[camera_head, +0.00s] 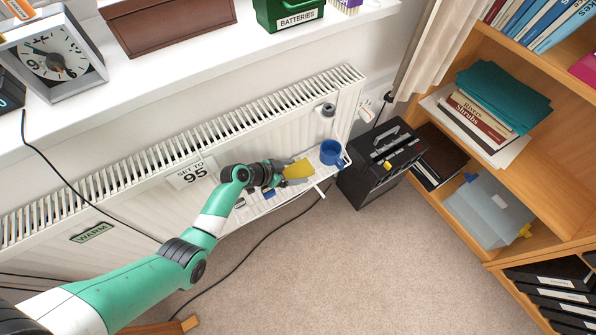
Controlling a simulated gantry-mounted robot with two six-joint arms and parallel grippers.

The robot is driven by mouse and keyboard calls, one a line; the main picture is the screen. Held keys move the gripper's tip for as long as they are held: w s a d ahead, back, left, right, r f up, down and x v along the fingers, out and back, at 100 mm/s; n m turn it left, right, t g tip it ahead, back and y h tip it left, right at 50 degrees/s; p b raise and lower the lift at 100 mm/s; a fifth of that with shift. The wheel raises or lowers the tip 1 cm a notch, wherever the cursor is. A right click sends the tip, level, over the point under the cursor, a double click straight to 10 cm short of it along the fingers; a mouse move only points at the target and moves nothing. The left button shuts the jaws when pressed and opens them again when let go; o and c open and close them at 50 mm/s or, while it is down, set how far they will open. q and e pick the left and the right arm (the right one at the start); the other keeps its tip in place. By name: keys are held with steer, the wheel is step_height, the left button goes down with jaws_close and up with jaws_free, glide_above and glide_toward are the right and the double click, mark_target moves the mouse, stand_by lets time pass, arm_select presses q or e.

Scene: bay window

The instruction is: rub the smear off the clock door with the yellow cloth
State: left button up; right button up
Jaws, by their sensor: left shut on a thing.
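The yellow cloth (299,169) is at the right part of a narrow white ledge low on the radiator front. My left gripper (279,173) is shut on the cloth's left side, and the fingertips are partly hidden. The clock (49,61) stands on the windowsill at the upper left, with a grey square frame and a white face. A dark reddish-brown patch (57,63) shows near the middle of its face; I cannot tell whether it is the smear or the clock's hub. My right gripper is not in view.
A blue mug (332,153) stands on the ledge just right of the cloth. A black heater (383,164) is on the floor beyond it. A brown box (169,22) and green battery box (289,14) stand on the sill. A black cable (68,181) hangs across the radiator.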

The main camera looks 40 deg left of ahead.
arm_select(q)
steer(key=c, duration=0.3)
step_height(320, 180, up, 6)
steer(key=p, duration=0.5)
steer(key=shift+c, duration=0.2)
